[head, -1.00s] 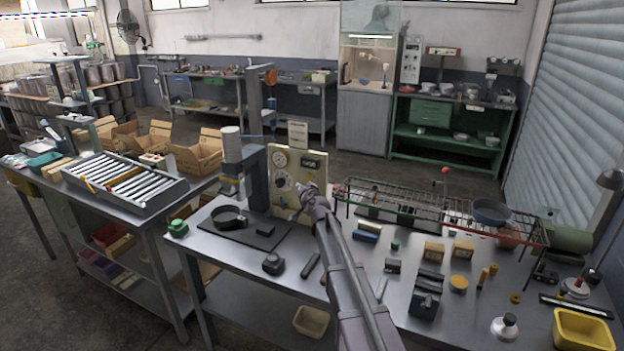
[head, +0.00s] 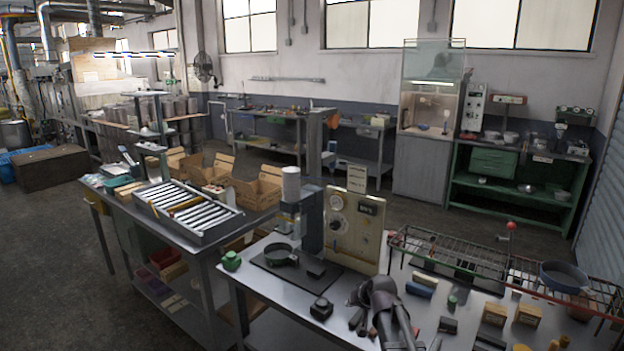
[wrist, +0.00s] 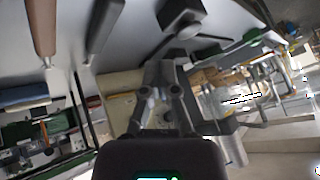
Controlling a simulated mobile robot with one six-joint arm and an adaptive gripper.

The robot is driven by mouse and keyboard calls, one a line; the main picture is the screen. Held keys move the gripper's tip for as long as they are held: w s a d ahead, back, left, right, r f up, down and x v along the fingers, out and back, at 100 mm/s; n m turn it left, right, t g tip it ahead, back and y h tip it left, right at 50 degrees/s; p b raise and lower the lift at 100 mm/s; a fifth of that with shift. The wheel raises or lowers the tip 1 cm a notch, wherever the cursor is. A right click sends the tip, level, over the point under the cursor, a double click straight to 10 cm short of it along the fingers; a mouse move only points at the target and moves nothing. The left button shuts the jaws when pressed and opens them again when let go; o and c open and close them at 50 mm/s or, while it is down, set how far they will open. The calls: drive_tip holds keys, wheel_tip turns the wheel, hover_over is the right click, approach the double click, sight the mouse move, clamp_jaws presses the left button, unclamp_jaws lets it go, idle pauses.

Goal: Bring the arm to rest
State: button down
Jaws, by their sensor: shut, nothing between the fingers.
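My gripper (head: 366,298) is over the near part of the metal workbench (head: 265,300), in front of the beige gauge panel (head: 353,232). A dark round pan (head: 279,257) sits on a black mat (head: 262,262) at the bench's left, apart from my gripper. A blue-grey pan (head: 564,274) rests on the wire rack (head: 455,258) at the right. My arm covers part of the bench front.
A green object (head: 231,260) stands at the bench's left corner and a dark block (head: 321,309) sits left of my gripper. Several small blocks and yellow boxes (head: 495,314) lie to the right. A roller tray (head: 190,211) is on the left table.

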drive_tip(key=s+d+f+g+h, duration=0.2)
drive_tip(key=s+g, duration=0.1)
drive_tip(key=s, duration=0.8)
drive_tip(key=s+d+f+g+h, duration=0.1)
drive_tip(key=s+d+f+g, duration=0.1)
drive_tip(key=s, duration=0.9)
drive_tip(key=shift+d+f+g+h, duration=0.15)
drive_tip(key=shift+d+g+h, duration=0.25)
drive_tip(key=shift+d+g, duration=0.45)
